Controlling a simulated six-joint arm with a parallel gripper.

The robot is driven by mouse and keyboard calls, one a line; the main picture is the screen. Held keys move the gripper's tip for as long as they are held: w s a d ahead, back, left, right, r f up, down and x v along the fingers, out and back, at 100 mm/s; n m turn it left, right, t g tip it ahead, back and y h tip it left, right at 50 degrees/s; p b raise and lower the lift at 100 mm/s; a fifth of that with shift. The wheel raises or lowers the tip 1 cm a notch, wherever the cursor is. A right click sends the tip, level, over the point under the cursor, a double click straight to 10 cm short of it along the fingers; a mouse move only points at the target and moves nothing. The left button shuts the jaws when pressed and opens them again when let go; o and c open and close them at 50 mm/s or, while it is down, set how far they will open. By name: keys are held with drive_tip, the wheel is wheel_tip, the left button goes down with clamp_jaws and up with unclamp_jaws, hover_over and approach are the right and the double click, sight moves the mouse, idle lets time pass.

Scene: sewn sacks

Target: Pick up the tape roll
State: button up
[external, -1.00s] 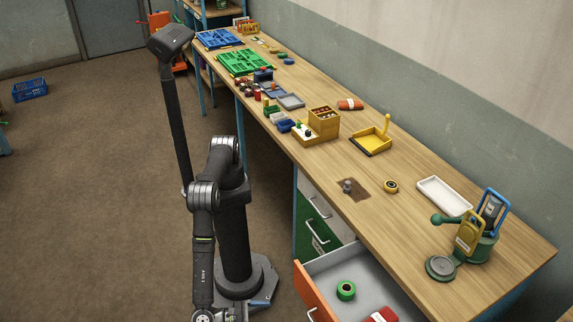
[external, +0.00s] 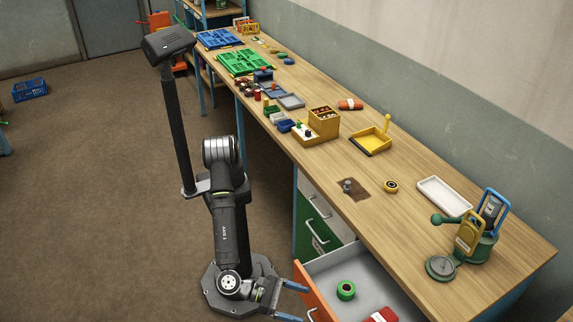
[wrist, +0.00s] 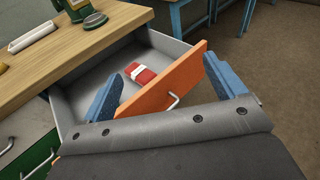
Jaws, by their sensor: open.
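A green ring-shaped roll (external: 346,290), which looks like a tape roll, lies in the open drawer (external: 333,265) with a grey inside and an orange front. A smaller yellow and black roll (external: 391,186) lies on the bench top. My gripper (external: 302,304) is open and empty, its blue fingers low by the outside of the orange drawer front, left of the green roll. In the wrist view my gripper (wrist: 165,85) has its fingers spread wide on either side of the orange front. The green roll is not seen there.
A red item with a white band (wrist: 140,74) lies in the drawer. The orange drawer front (wrist: 165,82) stands up as an edge near my fingers. The wooden bench (external: 300,80) above carries trays, a yellow dustpan (external: 371,140) and a green device (external: 480,246).

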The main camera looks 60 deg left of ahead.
drive_tip(key=w+d+r+m+g+h, duration=0.1)
drive_tip(key=w+d+m+g, duration=0.2)
drive_tip(key=w+m+g, duration=0.35)
drive_tip(key=w+d+r+m+g+h, duration=0.15)
drive_tip(key=w+m+g, duration=0.25)
drive_tip(key=w, duration=0.5)
drive_tip(key=w+a+f+m+g+y, duration=0.2)
drive_tip(key=w+a+f+y, duration=0.15)
drive_tip(key=w+a, duration=0.5)
drive_tip(key=w+a+f+m+g+y, duration=0.25)
drive_tip(key=w+a+y, duration=0.3)
drive_tip(key=a, duration=0.55)
drive_tip(key=t, duration=0.1)
approach(347, 287)
drive_tip(key=shift+h, duration=0.35)
drive_tip(key=x, duration=0.2)
drive_tip(key=a+x, duration=0.1)
drive_tip(key=x, duration=0.1)
drive_tip(key=shift+s+d+f, duration=0.1)
drive_tip(key=shift+d+f, duration=0.05)
drive_tip(key=shift+f, duration=0.35)
drive_tip(key=shift+d+x, duration=0.2)
drive_tip(key=shift+x, duration=2.8)
drive_tip(key=shift+r, duration=0.15)
drive_tip(key=c, duration=1.1)
